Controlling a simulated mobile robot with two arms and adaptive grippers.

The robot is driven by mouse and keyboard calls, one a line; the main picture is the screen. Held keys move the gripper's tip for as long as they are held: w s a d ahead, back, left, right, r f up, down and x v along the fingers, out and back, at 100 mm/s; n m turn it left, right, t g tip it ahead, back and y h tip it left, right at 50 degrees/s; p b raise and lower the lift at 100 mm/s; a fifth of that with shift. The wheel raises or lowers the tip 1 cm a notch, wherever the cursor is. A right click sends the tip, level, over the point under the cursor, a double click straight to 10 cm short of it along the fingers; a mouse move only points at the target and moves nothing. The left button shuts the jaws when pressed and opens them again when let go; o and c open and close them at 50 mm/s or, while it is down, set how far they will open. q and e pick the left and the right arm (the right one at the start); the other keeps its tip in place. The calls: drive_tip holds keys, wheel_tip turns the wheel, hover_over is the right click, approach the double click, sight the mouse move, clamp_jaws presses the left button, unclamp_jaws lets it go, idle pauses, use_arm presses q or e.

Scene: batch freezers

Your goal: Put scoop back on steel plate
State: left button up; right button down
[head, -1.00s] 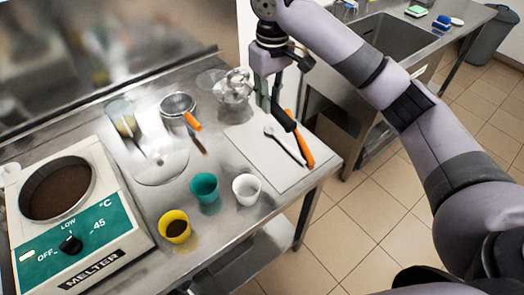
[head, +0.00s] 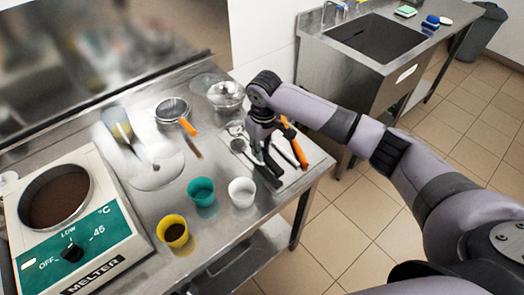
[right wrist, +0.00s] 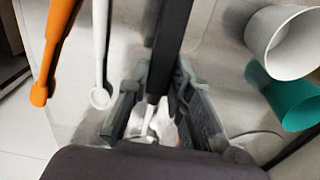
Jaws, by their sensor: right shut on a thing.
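My right gripper (head: 262,150) is low over the pale rectangular steel plate (head: 243,163) at the right end of the counter. It is shut on the black handle of the scoop (head: 268,178), which points towards the counter's front edge. In the right wrist view the black scoop handle (right wrist: 172,45) runs up from between the finger pads (right wrist: 160,110). The scoop's bowl is mostly hidden by the gripper; I cannot tell whether the scoop touches the plate. My left gripper is out of view.
A steel pot (head: 226,96) stands behind.

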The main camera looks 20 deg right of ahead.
drive_tip(key=shift+f, duration=0.9)
drive_tip(key=shift+f, duration=0.1)
drive_tip(key=c, duration=1.4)
unclamp_jaws()
drive_tip(key=shift+c, duration=0.2)
wheel_tip(320, 180, up, 12)
drive_tip(key=b, duration=0.1)
drive_tip(key=shift+s+b, duration=0.2)
drive_tip(key=shift+b, duration=0.1)
